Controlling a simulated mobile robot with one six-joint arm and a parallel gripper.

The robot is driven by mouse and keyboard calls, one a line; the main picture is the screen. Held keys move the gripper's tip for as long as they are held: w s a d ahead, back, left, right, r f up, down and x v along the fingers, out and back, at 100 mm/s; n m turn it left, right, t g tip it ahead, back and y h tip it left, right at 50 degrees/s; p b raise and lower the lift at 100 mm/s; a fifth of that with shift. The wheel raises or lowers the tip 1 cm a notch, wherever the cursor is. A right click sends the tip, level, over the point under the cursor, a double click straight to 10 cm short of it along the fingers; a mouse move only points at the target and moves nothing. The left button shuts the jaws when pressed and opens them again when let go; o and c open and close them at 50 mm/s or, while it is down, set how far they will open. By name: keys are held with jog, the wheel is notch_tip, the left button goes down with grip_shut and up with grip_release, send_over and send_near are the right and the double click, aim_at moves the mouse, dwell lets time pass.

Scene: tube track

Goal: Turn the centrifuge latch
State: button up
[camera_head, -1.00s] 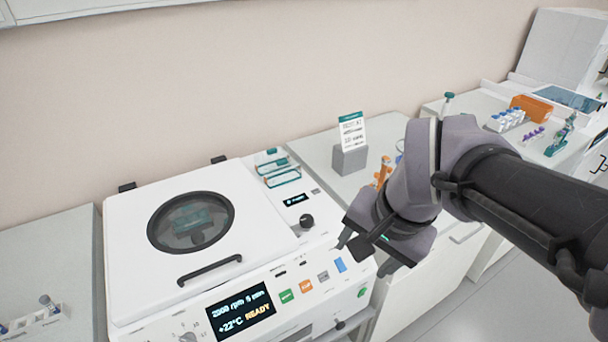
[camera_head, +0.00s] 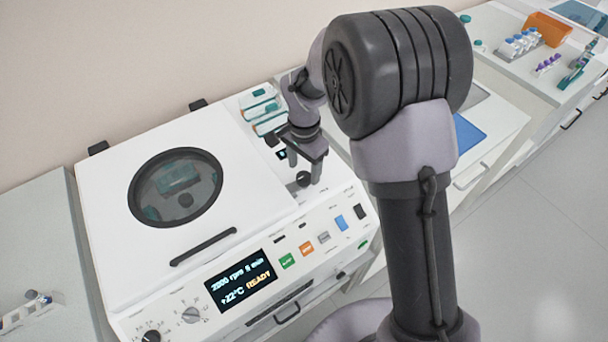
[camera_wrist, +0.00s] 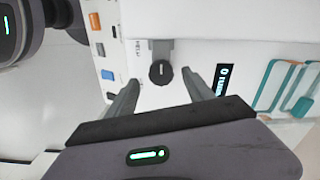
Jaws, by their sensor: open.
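The centrifuge (camera_head: 110,240) is a white box with a closed lid (camera_head: 110,170) that has a round window and a black handle. Its latch is a dark round knob (camera_head: 304,179) on the top, right of the lid; it also shows in the wrist view as a dark knob (camera_wrist: 160,72) with a light mark and a grey tab beside it. My gripper (camera_head: 304,172) is above the knob, pointing down. In the wrist view my gripper (camera_wrist: 160,88) is open, with one finger on each side of the knob and a gap on both sides. No contact with the knob is visible.
The front panel has a display reading READY (camera_head: 240,282), coloured buttons and dials. A rack with teal-topped items (camera_head: 262,105) stands behind the knob. An orange bin (camera_head: 548,28) and tubes are at the far right. A small rack (camera_head: 30,310) lies at lower left.

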aim_at(300, 184)
notch_tip(300, 184, down, 3)
jog(key=shift+w+r, duration=0.1)
grip_shut()
jog(key=shift+r, duration=0.1)
dwell(0.3)
jog(key=n, duration=0.4)
jog(key=shift+p, duration=0.3)
jog(key=n+p, duration=0.1)
jog(key=n, duration=0.3)
jog(key=shift+n, duration=0.3)
jog(key=n+p, duration=0.1)
jog(key=n, duration=0.3)
jog(key=shift+n, duration=0.3)
jog(key=shift+n+p, duration=0.65)
jog(key=shift+n, duration=1.65)
